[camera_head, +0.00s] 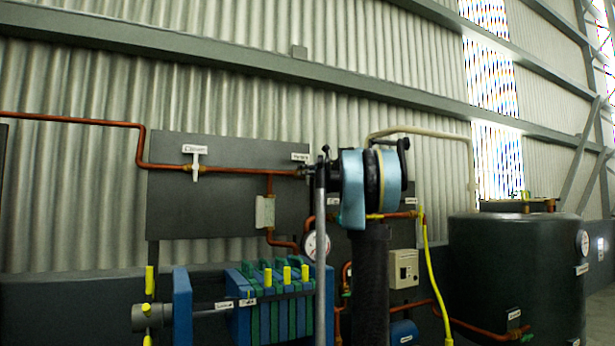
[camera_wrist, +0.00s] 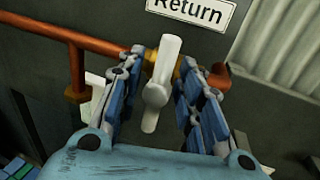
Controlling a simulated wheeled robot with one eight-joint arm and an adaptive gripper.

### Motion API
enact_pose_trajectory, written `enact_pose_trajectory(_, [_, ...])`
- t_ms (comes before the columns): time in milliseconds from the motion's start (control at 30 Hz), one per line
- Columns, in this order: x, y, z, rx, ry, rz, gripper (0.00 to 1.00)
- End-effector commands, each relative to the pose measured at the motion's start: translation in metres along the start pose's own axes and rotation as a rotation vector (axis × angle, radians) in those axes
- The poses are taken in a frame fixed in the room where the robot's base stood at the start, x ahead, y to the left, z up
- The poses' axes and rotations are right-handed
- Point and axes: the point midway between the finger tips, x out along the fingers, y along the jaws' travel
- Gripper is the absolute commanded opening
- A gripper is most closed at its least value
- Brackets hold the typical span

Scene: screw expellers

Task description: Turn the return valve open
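The return valve's white handle (camera_wrist: 157,88) is in the middle of the wrist view, below a label reading "Return" (camera_wrist: 195,8). The handle stands near upright, tilted a little, crosswise to the copper pipe (camera_wrist: 62,30). My gripper (camera_wrist: 161,72) is open, its two blue jointed fingers on either side of the handle. A gap shows beside the handle's lower part; contact near the fingertips is unclear. In the head view my gripper (camera_head: 322,168) is at the right edge of the dark panel (camera_head: 230,222); I cannot make out the handle there.
Another white valve handle (camera_head: 195,165) is upright on the pipe to the left. A gauge (camera_head: 312,246), a blue-green plate press (camera_head: 270,308) and a yellow hose (camera_head: 428,270) are below or beside my arm. A dark tank (camera_head: 500,270) stands at right.

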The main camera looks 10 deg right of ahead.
Motion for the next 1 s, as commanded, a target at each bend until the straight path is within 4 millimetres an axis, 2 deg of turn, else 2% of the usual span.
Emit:
enact_pose_trajectory(267, [0.0013,-0.0004,-0.0001,0.000,0.000,-0.001,0.34])
enact_pose_trajectory(300, [0.0012,-0.0006,-0.0001,0.000,0.000,-0.001,0.29])
enact_pose_trajectory(433, [0.0008,-0.0010,-0.0001,0.000,0.000,-0.001,0.00])
enact_pose_trajectory(767, [0.0004,0.0003,-0.0001,-0.013,0.004,0.002,0.00])
enact_pose_trajectory(1000, [0.0005,0.0020,0.0001,-0.103,0.028,0.003,0.00])
